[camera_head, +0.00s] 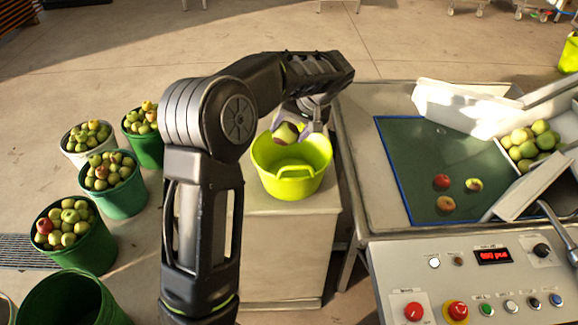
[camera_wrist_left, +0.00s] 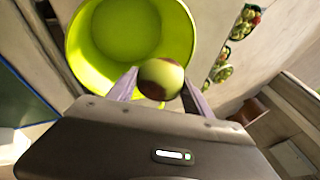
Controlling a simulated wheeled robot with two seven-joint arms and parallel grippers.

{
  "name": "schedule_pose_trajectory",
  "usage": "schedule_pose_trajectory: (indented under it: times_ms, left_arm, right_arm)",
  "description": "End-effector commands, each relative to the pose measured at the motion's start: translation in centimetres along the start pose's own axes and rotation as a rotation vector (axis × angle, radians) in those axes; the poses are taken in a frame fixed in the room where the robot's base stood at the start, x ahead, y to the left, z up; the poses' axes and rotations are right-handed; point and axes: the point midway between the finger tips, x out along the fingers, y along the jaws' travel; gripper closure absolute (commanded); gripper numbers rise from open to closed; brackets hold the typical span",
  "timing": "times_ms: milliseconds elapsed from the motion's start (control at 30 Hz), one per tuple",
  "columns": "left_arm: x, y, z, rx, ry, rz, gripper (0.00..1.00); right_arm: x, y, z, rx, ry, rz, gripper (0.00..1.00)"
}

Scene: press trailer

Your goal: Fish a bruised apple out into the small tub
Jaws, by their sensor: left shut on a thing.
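My left gripper (camera_head: 299,127) is shut on a bruised apple (camera_head: 285,134), green-yellow with a dark brown patch. It holds the apple over the small yellow-green tub (camera_head: 292,187), near its far rim in the head view. In the left wrist view the apple (camera_wrist_left: 160,79) sits between the two fingers of the left gripper (camera_wrist_left: 158,84), with the empty-looking tub (camera_wrist_left: 76,62) beyond it. The tub stands on a pale cabinet. Three apples (camera_head: 445,203) float in the dark green water tank (camera_head: 410,150). My right gripper is not in view.
Buckets of apples (camera_head: 118,203) stand on the floor at the left. A control panel (camera_head: 400,275) with buttons is at the front right. A white chute (camera_head: 460,108) and a compartment of green apples (camera_head: 530,142) are at the tank's right.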

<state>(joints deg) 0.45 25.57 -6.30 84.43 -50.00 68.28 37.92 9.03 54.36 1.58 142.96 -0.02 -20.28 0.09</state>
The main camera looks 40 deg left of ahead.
Motion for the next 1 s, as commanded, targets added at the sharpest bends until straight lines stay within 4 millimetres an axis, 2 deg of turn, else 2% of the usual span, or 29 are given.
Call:
schedule_pose_trajectory:
  times_ms: [200,233,500,533,833,1000]
  left_arm:
    - [-0.1,0.0,0.0,0.0,0.001,0.0,0.95]
    - [-0.1,0.0,0.0,0.0,0.001,0.0,0.4]
    - [-0.1,0.0,0.0,0.0,0.0,0.0,0.18]
    - [-0.1,0.0,0.0,0.0,0.0,0.0,0.16]
    - [-0.2,0.0,0.0,0.0,0.0,0.001,0.16]
    - [-1.6,0.1,-0.1,0.0,0.003,0.002,0.16]
  right_arm:
    - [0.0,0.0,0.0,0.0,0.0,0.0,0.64]
    - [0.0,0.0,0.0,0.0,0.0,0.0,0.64]
    - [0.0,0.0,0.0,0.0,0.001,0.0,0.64]
    - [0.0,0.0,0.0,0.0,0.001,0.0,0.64]
    - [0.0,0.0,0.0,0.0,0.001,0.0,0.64]
    - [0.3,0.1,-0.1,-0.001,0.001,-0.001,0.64]
